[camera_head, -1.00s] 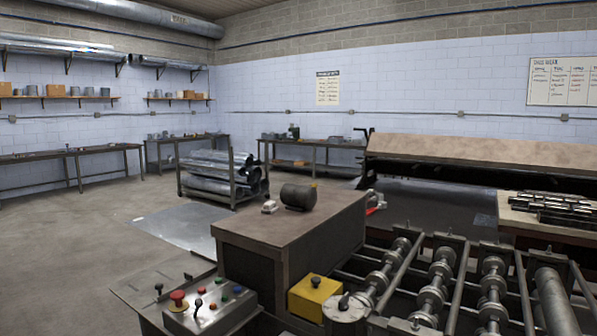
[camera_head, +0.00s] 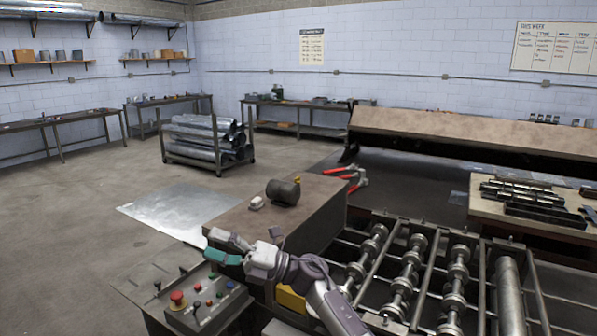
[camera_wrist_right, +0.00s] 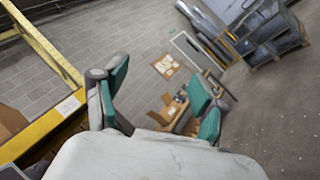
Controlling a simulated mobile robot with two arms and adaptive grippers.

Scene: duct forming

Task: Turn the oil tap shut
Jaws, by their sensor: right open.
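A dark cylindrical tank (camera_head: 283,191) lies on the brown cabinet top (camera_head: 236,222), with a small yellow part (camera_head: 297,180) at its upper right that may be the oil tap. It is too small to tell whether it is open or shut. My right gripper (camera_head: 222,247) is in front of the cabinet's near left end, low and apart from the tank. In the right wrist view its teal-padded fingers (camera_wrist_right: 158,88) are spread with nothing between them. The tank cannot be made out there. My left gripper is not in view.
A control box (camera_head: 208,306) with a red button stands in front of my right gripper. My right arm partly covers a yellow box (camera_head: 291,299). Rollers (camera_head: 408,275) fill the right. A white object (camera_head: 257,202) sits beside the tank. Red-handled tools (camera_head: 352,177) lie behind.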

